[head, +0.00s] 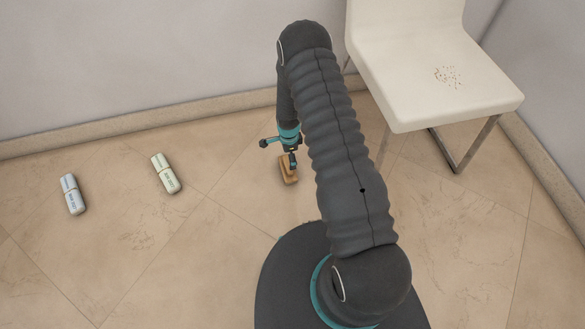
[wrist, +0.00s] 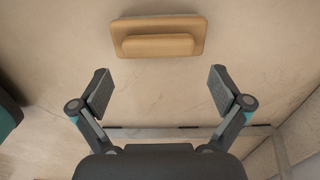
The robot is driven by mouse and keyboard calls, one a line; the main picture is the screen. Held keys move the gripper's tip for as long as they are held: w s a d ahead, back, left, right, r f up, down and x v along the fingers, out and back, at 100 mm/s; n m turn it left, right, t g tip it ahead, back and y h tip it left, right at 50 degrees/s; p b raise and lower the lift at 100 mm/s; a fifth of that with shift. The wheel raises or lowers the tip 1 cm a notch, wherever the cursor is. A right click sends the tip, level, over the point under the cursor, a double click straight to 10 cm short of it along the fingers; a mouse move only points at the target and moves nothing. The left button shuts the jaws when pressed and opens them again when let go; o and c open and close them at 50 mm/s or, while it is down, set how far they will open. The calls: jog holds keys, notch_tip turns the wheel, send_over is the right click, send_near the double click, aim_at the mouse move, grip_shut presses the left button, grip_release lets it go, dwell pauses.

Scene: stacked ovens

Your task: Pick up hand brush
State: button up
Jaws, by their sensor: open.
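The hand brush (head: 288,172) is a light-brown wooden block with a raised grip, lying on the tiled floor. In the wrist view the hand brush (wrist: 158,37) lies crosswise at the top, ahead of the fingertips. My gripper (head: 291,158) is over the floor at the brush in the head view, and part of it is hidden by my arm. In the wrist view my gripper (wrist: 160,88) has its two fingers spread wide with nothing between them. The brush is beyond the fingers, and no contact shows.
Two small labelled packets, one greenish (head: 165,173) and one bluish-white (head: 73,194), lie on the floor to the left. A white chair (head: 430,65) with crumbs (head: 448,76) on its seat stands at the right. The wall runs behind. Floor at the left is mostly clear.

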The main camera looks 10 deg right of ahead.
aim_at(288, 163)
jog(key=shift+s+a+f, duration=0.1)
jog(key=shift+a+f, duration=0.05)
jog(key=shift+f, duration=1.2)
jog(key=shift+a+f, duration=0.15)
jog(key=shift+f, duration=1.15)
jog(key=c, duration=0.9)
